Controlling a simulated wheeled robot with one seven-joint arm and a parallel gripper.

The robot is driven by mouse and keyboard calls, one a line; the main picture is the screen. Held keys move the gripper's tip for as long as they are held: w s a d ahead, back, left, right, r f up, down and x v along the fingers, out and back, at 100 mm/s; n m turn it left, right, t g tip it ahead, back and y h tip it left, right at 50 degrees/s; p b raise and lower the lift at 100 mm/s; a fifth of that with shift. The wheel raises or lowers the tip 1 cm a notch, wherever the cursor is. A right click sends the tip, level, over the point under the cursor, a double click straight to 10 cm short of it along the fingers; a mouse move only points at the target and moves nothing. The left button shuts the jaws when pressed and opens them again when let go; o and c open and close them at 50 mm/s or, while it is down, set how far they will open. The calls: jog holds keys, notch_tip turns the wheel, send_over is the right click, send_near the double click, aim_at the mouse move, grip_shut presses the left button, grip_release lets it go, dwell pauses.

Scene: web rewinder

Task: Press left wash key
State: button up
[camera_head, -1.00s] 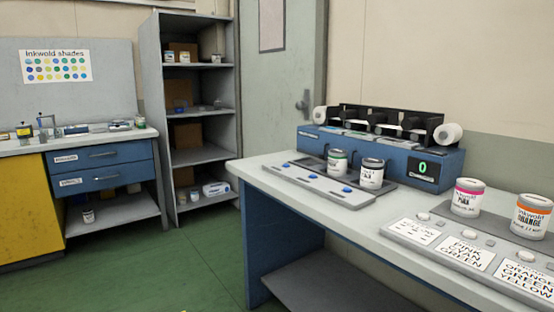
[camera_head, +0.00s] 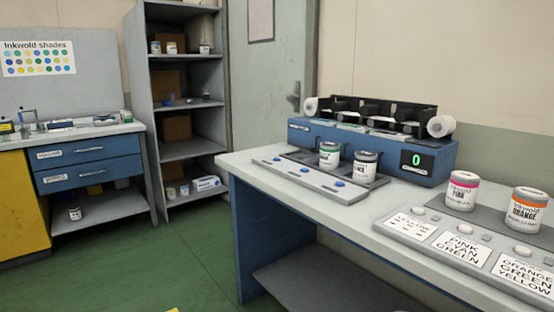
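A grey key panel (camera_head: 318,178) lies on the table in front of the blue rewinder machine (camera_head: 385,155). It has a row of round blue keys: a left one (camera_head: 277,160), a middle one (camera_head: 305,170) and a right one (camera_head: 338,184). Their labels are too small to read, so I cannot confirm which is a wash key. A green-banded can (camera_head: 329,155) and a dark-banded can (camera_head: 365,168) stand at the panel's back edge. The machine's display reads 0. My gripper is not in view.
A pink can (camera_head: 462,190) and an orange can (camera_head: 527,210) stand at the right, behind cards and white buttons on a grey strip (camera_head: 400,232). A shelf unit (camera_head: 145,110) and blue drawers (camera_head: 90,160) stand at left.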

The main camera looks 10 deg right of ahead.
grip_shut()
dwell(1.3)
